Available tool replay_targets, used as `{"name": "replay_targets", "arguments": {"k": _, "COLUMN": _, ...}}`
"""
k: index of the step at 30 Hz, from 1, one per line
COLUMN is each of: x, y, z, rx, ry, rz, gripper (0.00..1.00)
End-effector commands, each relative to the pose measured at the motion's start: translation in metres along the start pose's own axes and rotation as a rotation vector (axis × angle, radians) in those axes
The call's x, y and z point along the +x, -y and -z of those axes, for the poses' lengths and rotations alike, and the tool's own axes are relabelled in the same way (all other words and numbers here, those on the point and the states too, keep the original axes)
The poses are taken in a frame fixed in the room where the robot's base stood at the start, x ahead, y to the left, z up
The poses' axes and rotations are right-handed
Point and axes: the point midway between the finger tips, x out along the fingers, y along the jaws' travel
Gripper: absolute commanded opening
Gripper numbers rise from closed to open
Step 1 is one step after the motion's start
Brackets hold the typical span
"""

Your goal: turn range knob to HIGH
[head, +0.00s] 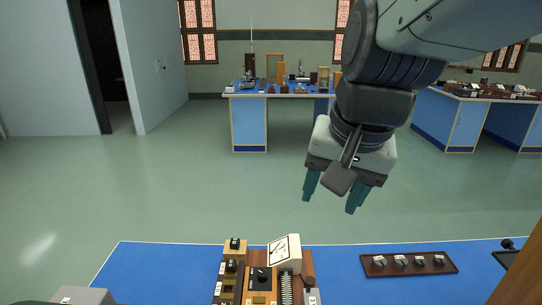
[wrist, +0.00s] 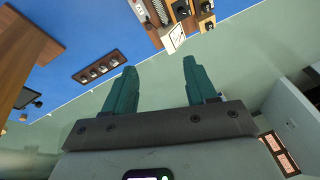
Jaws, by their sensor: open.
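A wooden instrument (head: 261,297) stands at the front of the blue bench in the head view. It carries a black knob (head: 262,278) and, beside it, a tilted white meter (head: 284,251). The meter (wrist: 174,39) also shows at the top of the wrist view. The range label and the knob's setting are too small to read, so I cannot tell for sure which knob is the range knob. My gripper (head: 331,202) is open and empty, with teal fingers pointing down, above and beyond the bench's far edge. Its fingers (wrist: 159,67) touch nothing in the wrist view.
A dark panel with several knobs (head: 408,265) lies on the blue bench (head: 338,272) to the right. Small wooden blocks with black tops (head: 234,244) stand left of the meter. A dark object (head: 507,246) is at the right edge. Bare blue surface lies between instrument and panel.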

Motion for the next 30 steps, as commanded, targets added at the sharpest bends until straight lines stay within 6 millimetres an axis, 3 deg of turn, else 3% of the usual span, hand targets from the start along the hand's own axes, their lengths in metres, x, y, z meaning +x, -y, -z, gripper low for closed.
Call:
{"name": "replay_targets", "arguments": {"k": 3, "x": 0.040, "y": 0.017, "z": 0.029, "rx": 0.157, "ry": 0.100, "rz": 0.007, "gripper": 0.57}}
{"name": "replay_targets", "arguments": {"k": 9, "x": 0.120, "y": 0.040, "z": 0.064, "rx": 0.431, "ry": 0.252, "rz": 0.001, "gripper": 0.57}}
{"name": "replay_targets", "arguments": {"k": 13, "x": 0.181, "y": 0.050, "z": 0.077, "rx": 0.617, "ry": 0.348, "rz": -0.020, "gripper": 0.57}}
{"name": "replay_targets", "arguments": {"k": 18, "x": 0.257, "y": 0.058, "z": 0.078, "rx": 0.832, "ry": 0.457, "rz": -0.061, "gripper": 0.57}}
{"name": "replay_targets", "arguments": {"k": 21, "x": 0.287, "y": 0.060, "z": 0.075, "rx": 0.920, "ry": 0.498, "rz": -0.082, "gripper": 0.57}}
{"name": "replay_targets", "arguments": {"k": 24, "x": 0.305, "y": 0.060, "z": 0.073, "rx": 0.972, "ry": 0.520, "rz": -0.095, "gripper": 0.57}}
{"name": "replay_targets", "arguments": {"k": 30, "x": 0.322, "y": 0.062, "z": 0.066, "rx": 0.997, "ry": 0.532, "rz": -0.103, "gripper": 0.57}}
